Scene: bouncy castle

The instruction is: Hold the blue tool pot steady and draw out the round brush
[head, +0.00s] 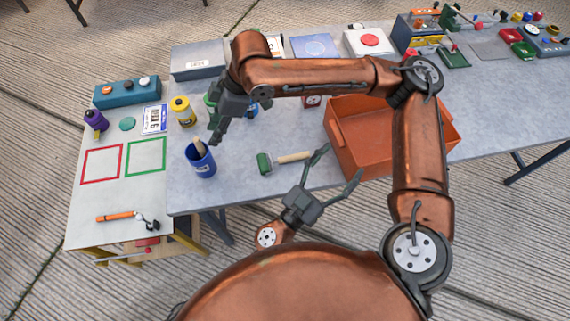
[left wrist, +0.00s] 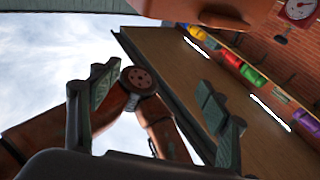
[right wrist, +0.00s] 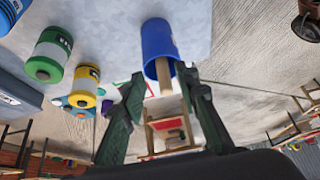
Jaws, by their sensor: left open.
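The blue tool pot (head: 201,162) stands upright on the grey table near its left end. One wooden handle (head: 199,146) sticks out of its mouth; the brush end is hidden inside. In the right wrist view the pot (right wrist: 158,42) and handle (right wrist: 164,75) lie ahead, between the fingers. My right gripper (head: 217,138) is open, just right of the pot's mouth, and does not visibly grip the handle. My left gripper (head: 336,163) is open and empty at the table's front edge, well right of the pot. In the left wrist view its fingers (left wrist: 155,105) are spread.
A green-headed tool with a wooden handle (head: 285,160) lies right of the pot. A yellow container (head: 183,112) stands behind the pot. An orange bin (head: 362,152) is at the right. A lower side table (head: 115,195) holds outlined squares and a hammer (head: 128,217).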

